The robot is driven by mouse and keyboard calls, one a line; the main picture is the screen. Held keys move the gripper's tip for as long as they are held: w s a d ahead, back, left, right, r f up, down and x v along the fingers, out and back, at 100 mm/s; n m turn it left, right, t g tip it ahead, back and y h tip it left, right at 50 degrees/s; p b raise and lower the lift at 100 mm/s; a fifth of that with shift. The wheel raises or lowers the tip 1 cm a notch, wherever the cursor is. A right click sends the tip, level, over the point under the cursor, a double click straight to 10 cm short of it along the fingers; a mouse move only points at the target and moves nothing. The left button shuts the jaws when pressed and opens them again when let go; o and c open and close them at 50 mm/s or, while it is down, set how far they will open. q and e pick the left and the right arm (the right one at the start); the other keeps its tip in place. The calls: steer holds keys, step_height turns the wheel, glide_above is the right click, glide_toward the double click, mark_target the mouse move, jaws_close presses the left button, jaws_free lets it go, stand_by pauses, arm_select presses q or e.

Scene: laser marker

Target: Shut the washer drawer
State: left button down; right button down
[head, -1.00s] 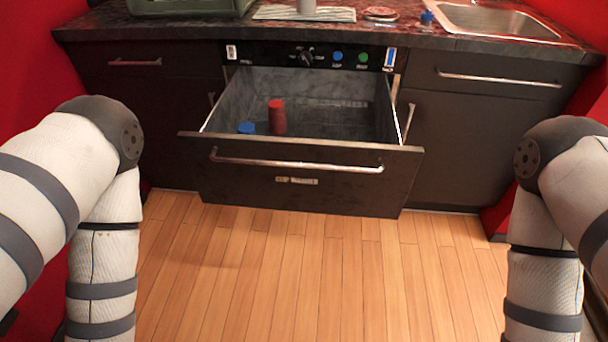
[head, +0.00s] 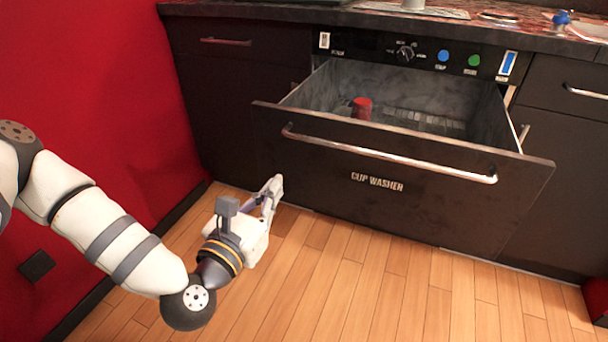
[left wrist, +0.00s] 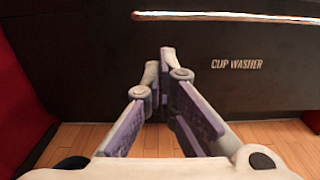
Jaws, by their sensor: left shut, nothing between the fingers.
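The washer drawer (head: 330,156) is pulled out, its dark front marked "CUP WASHER" with a metal bar handle (head: 385,155). A red cup (head: 362,108) stands inside it. My left gripper (head: 275,184) is shut and empty, just in front of the left part of the drawer front and below the handle. In the left wrist view the closed fingertips (left wrist: 163,56) point at the drawer front (left wrist: 205,80), below the handle (left wrist: 225,16). A small gap or contact cannot be told apart. My right gripper is not in view.
A control panel with a knob (head: 404,53), a blue button and a green button sits above the drawer. The countertop (head: 470,22) runs along the top. A red wall (head: 90,90) stands at the left. The wooden floor (head: 350,290) in front is clear.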

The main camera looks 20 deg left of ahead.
mark_target(302, 149)
arm_select(q)
steer(key=w, duration=1.4)
steer(key=shift+w+r, duration=0.1)
steer(key=shift+r, duration=0.05)
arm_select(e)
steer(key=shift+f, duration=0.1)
